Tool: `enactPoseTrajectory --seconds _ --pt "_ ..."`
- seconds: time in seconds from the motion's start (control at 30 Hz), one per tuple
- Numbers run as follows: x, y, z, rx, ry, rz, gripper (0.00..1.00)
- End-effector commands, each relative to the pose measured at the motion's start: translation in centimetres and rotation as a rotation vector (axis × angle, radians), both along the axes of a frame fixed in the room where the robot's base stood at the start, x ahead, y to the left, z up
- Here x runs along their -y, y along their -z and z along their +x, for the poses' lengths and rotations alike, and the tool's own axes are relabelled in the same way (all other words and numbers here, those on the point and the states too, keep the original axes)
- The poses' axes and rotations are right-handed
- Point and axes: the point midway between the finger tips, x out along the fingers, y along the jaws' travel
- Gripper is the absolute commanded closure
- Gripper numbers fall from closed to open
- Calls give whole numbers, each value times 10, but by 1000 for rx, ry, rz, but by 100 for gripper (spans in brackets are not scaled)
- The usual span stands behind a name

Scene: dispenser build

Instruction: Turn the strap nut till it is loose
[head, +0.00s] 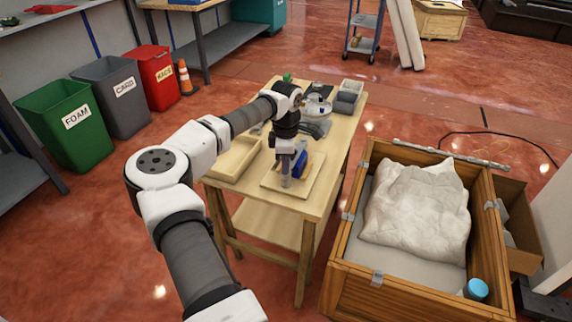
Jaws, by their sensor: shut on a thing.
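My gripper (286,168) points down over a light wooden board (272,181) on the small wooden table (328,153). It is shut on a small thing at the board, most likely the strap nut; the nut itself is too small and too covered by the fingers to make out. A blue part (301,165) stands on the board just right of the fingers.
A shallow wooden tray (235,172) sits left of the board. Dark and clear items and grey bins (346,104) fill the table's far end. A wooden crate (345,268) holding a white sack (420,210) stands at the right. Waste bins (62,140) line the left.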

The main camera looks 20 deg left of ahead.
Motion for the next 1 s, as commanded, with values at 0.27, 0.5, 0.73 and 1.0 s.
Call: enactPoseTrajectory --seconds 0.27,0.5,0.73,1.0 --pt "-1 0 0 2 -262 4 100" --pt "-1 0 0 2 -490 4 100" --pt "-1 0 0 1 -708 4 100" --pt "-1 0 0 2 -944 3 100"
